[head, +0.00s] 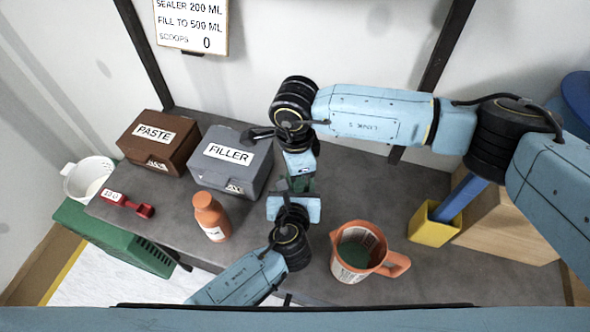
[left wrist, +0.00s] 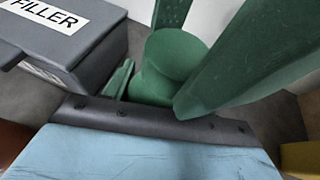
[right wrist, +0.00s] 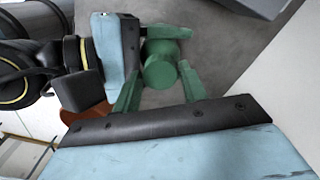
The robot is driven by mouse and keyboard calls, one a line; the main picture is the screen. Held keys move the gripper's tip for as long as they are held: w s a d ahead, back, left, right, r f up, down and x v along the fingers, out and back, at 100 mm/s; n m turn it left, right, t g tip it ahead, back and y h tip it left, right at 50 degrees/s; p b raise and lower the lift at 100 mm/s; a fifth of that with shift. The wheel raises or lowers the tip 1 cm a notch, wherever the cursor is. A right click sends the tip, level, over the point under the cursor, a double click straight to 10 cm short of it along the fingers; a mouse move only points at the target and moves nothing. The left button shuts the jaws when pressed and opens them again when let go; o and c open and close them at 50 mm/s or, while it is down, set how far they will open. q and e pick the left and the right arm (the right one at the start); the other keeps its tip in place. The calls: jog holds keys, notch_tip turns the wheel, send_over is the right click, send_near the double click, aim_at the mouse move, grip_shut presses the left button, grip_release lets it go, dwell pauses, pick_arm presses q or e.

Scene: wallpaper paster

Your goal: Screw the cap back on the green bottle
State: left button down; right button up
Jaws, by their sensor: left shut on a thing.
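The green bottle (head: 302,183) stands between my two grippers at the middle of the table, mostly hidden in the head view. Its round green top shows in the left wrist view (left wrist: 178,52) and the right wrist view (right wrist: 159,72). I cannot tell the cap apart from the bottle, as both look the same green. My left gripper (head: 298,192) is shut on the bottle from the near side. My right gripper (head: 300,172) is above it, its green fingers (right wrist: 158,88) spread on either side of the bottle's top. I see no clear contact there.
An orange bottle (head: 211,218) stands left of my left arm. A grey FILLER box (head: 232,165) and brown PASTE box (head: 157,145) are behind it. An orange jug (head: 384,266) is at right, with a yellow holder (head: 432,228) beyond. A red tool (head: 129,204) lies at left.

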jog(key=shift+o, duration=1.4)
jog(key=shift+s, duration=0.1)
jog(key=shift+r, duration=2.25)
jog(key=shift+c, duration=0.4)
jog(key=r+n, duration=0.1)
jog(key=n, duration=0.2)
jog(key=shift+a+r, duration=0.1)
jog(key=shift+r, duration=0.3)
jog(key=r+n, duration=0.1)
jog(key=n, duration=0.2)
jog(key=shift+r+n, duration=0.35)
jog(key=shift+n, duration=0.05)
